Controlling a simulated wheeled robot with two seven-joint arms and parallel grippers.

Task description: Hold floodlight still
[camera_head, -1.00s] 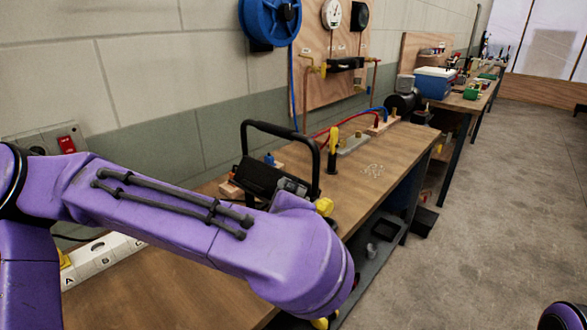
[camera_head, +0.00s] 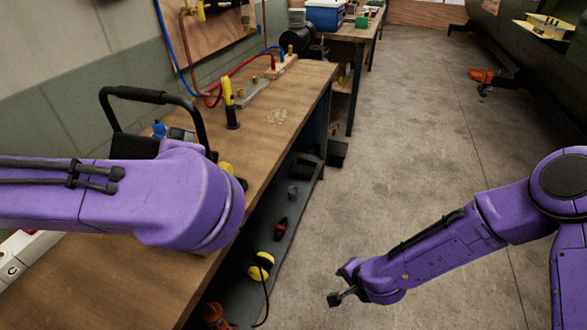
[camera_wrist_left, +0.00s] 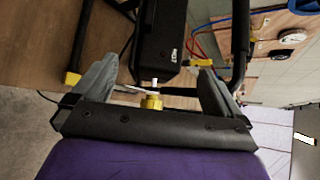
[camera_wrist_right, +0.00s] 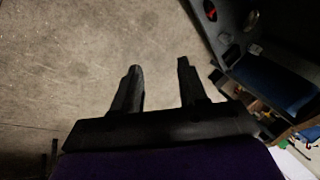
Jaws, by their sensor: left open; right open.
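The floodlight (camera_head: 133,146) is a black lamp with a tubular black frame handle, standing on the wooden bench. My left forearm hides much of it in the head view. In the left wrist view, the floodlight's black housing (camera_wrist_left: 160,45) is just beyond my left gripper (camera_wrist_left: 155,85). That gripper is open, with a yellow knob (camera_wrist_left: 152,102) between its fingers near the palm. Whether the fingers touch the floodlight cannot be told. My right gripper (camera_head: 342,284) hangs over the floor, open and empty; its fingers also show in the right wrist view (camera_wrist_right: 158,85).
The wooden bench (camera_head: 285,92) carries a yellow-handled tool (camera_head: 229,103), red and blue hoses and small loose pieces. Its lower shelf (camera_head: 268,230) holds a yellow item (camera_head: 261,265). Open concrete floor (camera_head: 400,150) lies right of the bench. A dark green structure stands at far right.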

